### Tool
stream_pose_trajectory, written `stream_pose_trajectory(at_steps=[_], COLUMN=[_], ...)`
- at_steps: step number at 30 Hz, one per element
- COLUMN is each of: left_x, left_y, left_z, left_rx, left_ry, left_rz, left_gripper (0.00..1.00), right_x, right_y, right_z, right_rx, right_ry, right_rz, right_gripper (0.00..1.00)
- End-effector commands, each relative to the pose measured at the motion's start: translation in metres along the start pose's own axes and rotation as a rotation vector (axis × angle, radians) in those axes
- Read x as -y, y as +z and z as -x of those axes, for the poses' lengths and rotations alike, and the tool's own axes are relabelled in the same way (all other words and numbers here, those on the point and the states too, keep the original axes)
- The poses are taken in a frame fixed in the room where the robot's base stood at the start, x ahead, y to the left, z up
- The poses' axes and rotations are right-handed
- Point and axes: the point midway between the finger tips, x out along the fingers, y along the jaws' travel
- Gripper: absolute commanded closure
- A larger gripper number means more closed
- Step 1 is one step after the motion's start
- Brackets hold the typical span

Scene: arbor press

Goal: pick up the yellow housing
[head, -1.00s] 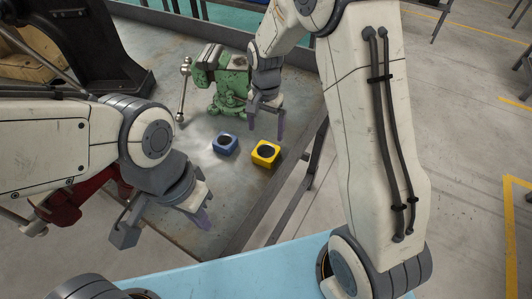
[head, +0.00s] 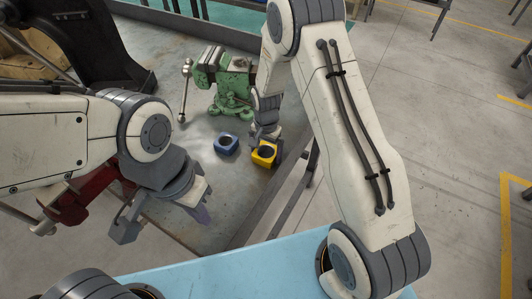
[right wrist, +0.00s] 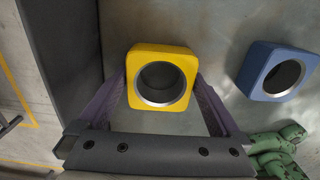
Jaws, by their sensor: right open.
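The yellow housing (head: 264,153) is a block with a round dark bore, on the grey bench top near its right edge. In the right wrist view the housing (right wrist: 149,57) lies between the two purple fingers of my right gripper (right wrist: 161,88), which is open with a finger along each side. I cannot tell if the fingers touch it. In the head view my right gripper (head: 265,142) is just above and behind the housing, its fingers largely hidden. My left gripper (head: 198,207) hangs over the near bench; its finger opening is unclear.
A blue housing (head: 226,144) stands left of the yellow one with a small gap; it also shows in the right wrist view (right wrist: 280,75). A green vise (head: 232,90) stands behind them. The bench's raised edge (head: 268,195) runs close on the right.

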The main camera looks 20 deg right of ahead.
Motion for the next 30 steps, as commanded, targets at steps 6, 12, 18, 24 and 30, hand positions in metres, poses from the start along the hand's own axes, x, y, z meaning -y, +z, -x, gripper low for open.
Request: stream_pose_trajectory(at_steps=[6,12,18,24,30], left_x=[0.0,0.0,0.0,0.001,0.001], left_y=[0.0,0.0,0.0,0.001,0.001], left_z=[0.0,0.0,-0.002,-0.011,-0.018], left_rx=[0.0,0.0,0.0,0.0,0.0], left_ry=[0.0,0.0,0.0,0.0,0.0], left_rz=[0.0,0.0,0.0,-0.001,-0.001], left_gripper=[1.0,1.0,1.0,1.0,1.0], right_x=[0.0,0.0,0.001,0.002,0.001], right_y=[0.0,0.0,-0.001,-0.001,-0.001], right_z=[0.0,0.001,0.007,0.04,0.079], right_rx=[0.0,-0.001,-0.002,-0.006,-0.004], right_ry=[0.0,-0.001,-0.002,-0.006,-0.004], right_rz=[0.0,0.0,0.0,0.0,0.0], right_gripper=[0.46,0.82,0.82,0.82,0.82])
